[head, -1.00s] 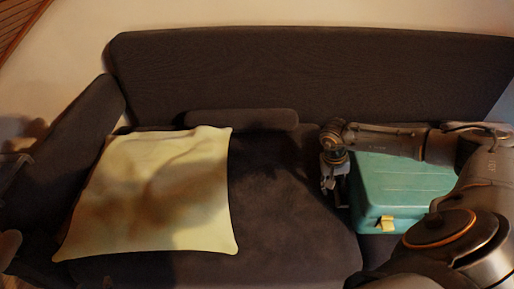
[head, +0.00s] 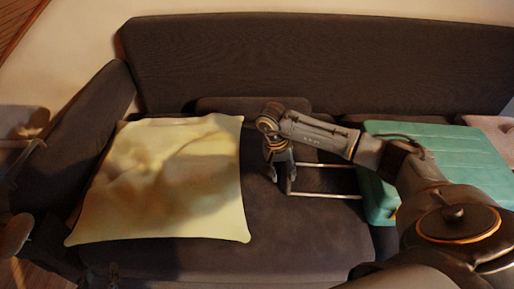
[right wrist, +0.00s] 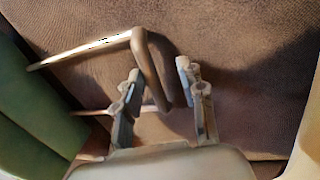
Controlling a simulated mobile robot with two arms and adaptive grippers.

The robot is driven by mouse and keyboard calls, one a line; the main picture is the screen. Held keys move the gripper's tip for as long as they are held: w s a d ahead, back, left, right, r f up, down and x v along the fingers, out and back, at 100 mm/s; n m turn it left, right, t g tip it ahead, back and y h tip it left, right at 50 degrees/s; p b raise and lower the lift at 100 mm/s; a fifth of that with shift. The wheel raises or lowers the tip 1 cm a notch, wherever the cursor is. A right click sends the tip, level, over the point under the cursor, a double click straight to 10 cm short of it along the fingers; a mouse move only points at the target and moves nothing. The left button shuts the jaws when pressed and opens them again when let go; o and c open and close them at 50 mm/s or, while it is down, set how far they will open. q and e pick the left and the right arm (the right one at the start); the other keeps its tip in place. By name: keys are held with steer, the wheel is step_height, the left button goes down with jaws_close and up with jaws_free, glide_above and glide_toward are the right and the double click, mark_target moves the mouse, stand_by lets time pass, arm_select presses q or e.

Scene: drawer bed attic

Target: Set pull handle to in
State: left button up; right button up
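The pull handle (head: 322,195) stands out to the left from the teal suitcase (head: 383,205) on the sofa, with two pale rods showing. In the right wrist view, the handle's crossbar (right wrist: 150,70) lies between the fingers of my right gripper (right wrist: 160,92), with gaps on both sides. The right gripper is open and also shows in the head view (head: 281,178), at the handle's left end. The suitcase shows as a green edge (right wrist: 25,110) in the right wrist view. My arm hides part of the suitcase in the head view. I cannot make out my left gripper.
A pale yellow pillow (head: 165,180) lies on the sofa's left part, close to the left of my right gripper. The dark sofa backrest (head: 320,65) rises behind. The bare seat (head: 290,240) in front of the handle is clear.

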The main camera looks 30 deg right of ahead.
steer(key=w+a, duration=0.2)
steer(key=a, duration=0.1)
steer(key=w+a+b, duration=0.1)
steer(key=shift+w+a+f, duration=0.1)
steer(key=shift+a, duration=0.25)
step_height(320, 180, up, 11)
steer(key=w+a+p, duration=0.1)
steer(key=p, duration=0.2)
steer(key=shift+a, duration=0.2)
